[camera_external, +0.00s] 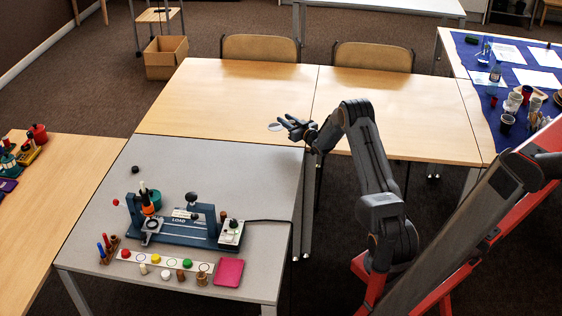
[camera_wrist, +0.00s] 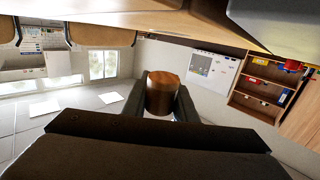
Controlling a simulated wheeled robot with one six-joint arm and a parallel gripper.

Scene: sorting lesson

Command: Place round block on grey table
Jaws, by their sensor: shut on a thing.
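A brown wooden round block (camera_wrist: 163,94) stands out between the two dark fingers of my gripper (camera_wrist: 163,104) in the wrist view. The fingers are shut on its sides. In the external view my gripper (camera_external: 293,125) is in the air near the wooden tables, beyond the far right corner of the grey table; the block cannot be made out there. The grey table (camera_external: 262,190) is at the lower left, with its far left part mostly bare.
A blue device (camera_external: 185,232) with a cable stands mid grey table. Several coloured pegs, a pink pad (camera_external: 229,272), a black knob (camera_external: 136,169) and a red ball (camera_external: 115,203) lie around it. A pale disc (camera_external: 275,127) shows beside my fingers. The wooden tables (camera_external: 225,100) are otherwise clear.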

